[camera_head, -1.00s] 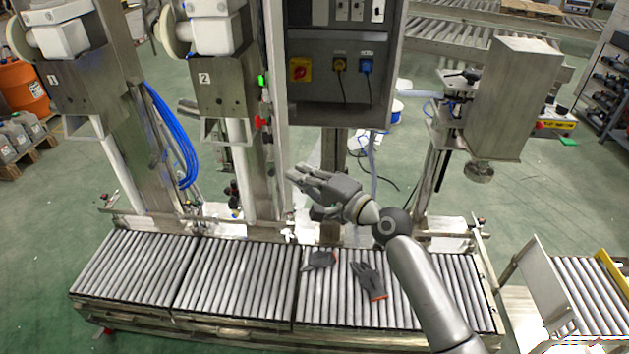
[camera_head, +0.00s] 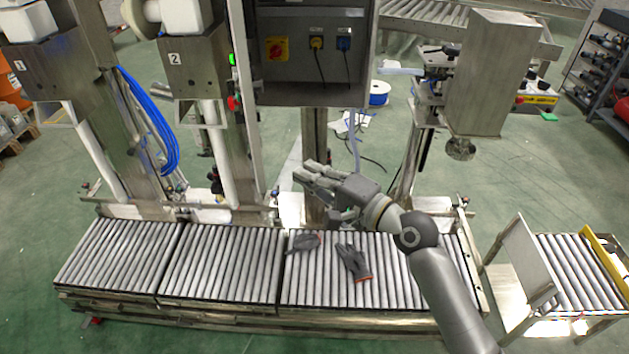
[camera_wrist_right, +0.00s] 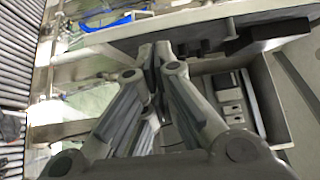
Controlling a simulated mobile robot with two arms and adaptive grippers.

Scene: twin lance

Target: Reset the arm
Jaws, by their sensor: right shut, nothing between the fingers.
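My right arm (camera_head: 440,285) comes in from the lower right of the head view. Its gripper (camera_head: 303,172) is in the air above the roller conveyor (camera_head: 225,265), in front of the steel post. In the right wrist view the fingers of the same gripper (camera_wrist_right: 155,55) come together, shut and empty. My left gripper is not in view.
Two dark gloves, one on the left (camera_head: 303,241) and one on the right (camera_head: 353,262), lie on the rollers below my right gripper. A control cabinet (camera_head: 312,55) stands behind it. A steel box unit (camera_head: 490,75) stands further right.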

